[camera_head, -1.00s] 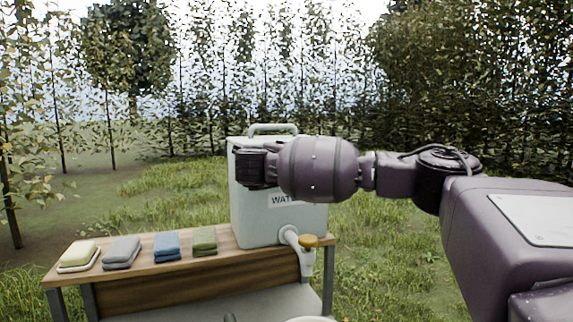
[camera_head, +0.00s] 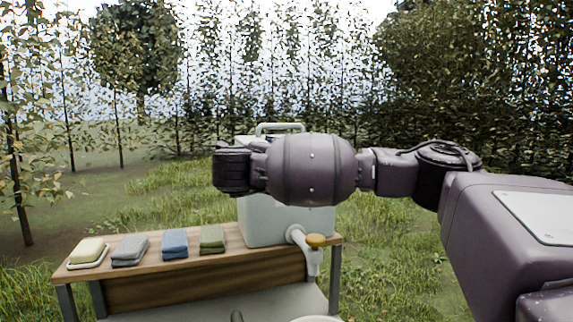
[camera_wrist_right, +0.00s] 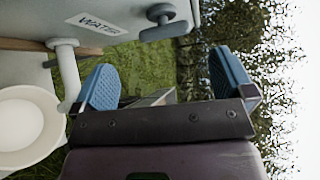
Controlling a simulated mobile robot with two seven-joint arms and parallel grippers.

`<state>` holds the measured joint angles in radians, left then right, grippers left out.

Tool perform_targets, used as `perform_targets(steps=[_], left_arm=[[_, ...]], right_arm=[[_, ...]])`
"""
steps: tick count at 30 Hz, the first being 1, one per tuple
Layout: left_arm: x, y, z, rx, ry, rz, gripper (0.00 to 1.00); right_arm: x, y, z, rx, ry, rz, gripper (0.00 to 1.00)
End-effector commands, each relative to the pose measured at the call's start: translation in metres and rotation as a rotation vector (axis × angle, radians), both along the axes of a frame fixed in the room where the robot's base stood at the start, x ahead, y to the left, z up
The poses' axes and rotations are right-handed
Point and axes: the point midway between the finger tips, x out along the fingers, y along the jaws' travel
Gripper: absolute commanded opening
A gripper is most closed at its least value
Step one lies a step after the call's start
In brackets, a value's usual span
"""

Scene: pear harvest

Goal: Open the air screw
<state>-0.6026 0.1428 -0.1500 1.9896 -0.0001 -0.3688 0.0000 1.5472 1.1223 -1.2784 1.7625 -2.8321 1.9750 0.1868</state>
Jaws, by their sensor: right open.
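The grey-white water tank (camera_head: 262,222) with a carry handle stands on the wooden shelf, its upper front largely hidden by my right arm. In the right wrist view the tank wall (camera_wrist_right: 115,8) carries the "WATER" label. A dark grey T-shaped knob (camera_wrist_right: 163,20), which looks like the air screw, sticks out from the tank there. My right gripper (camera_wrist_right: 167,80) is open and empty, its blue-padded fingers apart from the knob, which lies ahead of the gap between them. In the head view the right fingers are hidden behind my wrist. My left gripper is not in view.
A white spout with a yellow tap (camera_head: 315,241) juts from the tank's lower front. A white basin (camera_wrist_right: 22,125) is below it. Soap on a dish (camera_head: 89,252) and folded grey, blue and green cloths (camera_head: 174,243) lie on the shelf (camera_head: 228,257). Grass and trees stand behind.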

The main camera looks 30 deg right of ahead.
Motion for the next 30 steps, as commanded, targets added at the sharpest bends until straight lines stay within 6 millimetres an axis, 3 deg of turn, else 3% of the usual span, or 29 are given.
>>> perform_targets(steps=[1,7,24,27,30], left_arm=[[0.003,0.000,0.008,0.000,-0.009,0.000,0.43],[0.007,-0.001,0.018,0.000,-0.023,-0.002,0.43],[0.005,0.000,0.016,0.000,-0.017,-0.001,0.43],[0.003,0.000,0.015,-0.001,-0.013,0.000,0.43],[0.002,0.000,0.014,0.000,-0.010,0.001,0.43]], right_arm=[[-0.004,0.006,0.007,-0.002,-0.005,0.002,1.00],[-0.011,0.016,0.006,-0.002,-0.002,-0.001,1.00],[-0.011,0.017,0.003,-0.001,0.001,0.000,1.00],[-0.009,0.023,-0.007,0.016,0.026,0.028,1.00],[-0.003,0.039,-0.036,0.069,0.100,0.111,1.00]])
